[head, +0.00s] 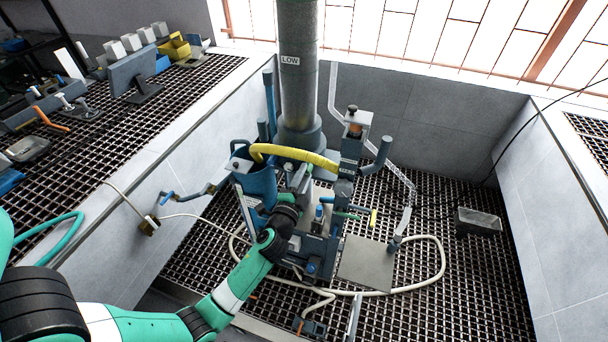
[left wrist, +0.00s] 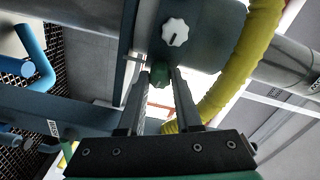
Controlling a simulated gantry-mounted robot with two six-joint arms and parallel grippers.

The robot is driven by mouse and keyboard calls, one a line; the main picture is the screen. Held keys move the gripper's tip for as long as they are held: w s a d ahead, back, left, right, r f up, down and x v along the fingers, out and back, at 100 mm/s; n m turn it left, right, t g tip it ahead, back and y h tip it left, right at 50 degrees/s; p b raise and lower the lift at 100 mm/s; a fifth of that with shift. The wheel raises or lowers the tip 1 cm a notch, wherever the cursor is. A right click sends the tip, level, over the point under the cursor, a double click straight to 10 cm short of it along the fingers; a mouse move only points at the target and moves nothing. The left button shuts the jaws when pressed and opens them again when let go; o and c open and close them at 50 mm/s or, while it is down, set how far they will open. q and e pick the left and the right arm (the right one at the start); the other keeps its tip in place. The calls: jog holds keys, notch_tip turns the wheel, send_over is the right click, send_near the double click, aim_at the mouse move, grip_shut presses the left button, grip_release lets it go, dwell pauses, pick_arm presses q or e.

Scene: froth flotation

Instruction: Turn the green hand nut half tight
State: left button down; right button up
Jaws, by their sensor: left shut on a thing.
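The green hand nut (left wrist: 160,74) shows in the left wrist view between the fingertips of my left gripper (left wrist: 159,72). The fingers are shut on it, and they cover its sides. In the head view my left gripper (head: 300,180) reaches into the middle of the flotation machine, just below the yellow hose. The nut is too hidden by the gripper to make out there. My right gripper is not in view.
The yellow hose (head: 295,153) arches close over my gripper, and it passes to its right in the left wrist view (left wrist: 232,75). A white knob (left wrist: 174,31) lies just beyond the nut. A blue tank (head: 258,184) stands to the left. A thick column (head: 298,85) rises behind.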

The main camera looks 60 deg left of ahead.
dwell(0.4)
pick_arm(q)
jog(key=c, duration=0.6)
grip_release()
jog(key=shift+d, duration=0.1)
jog(key=v, duration=1.1)
jog(key=shift+s+d, duration=0.2)
jog(key=shift+r, duration=0.1)
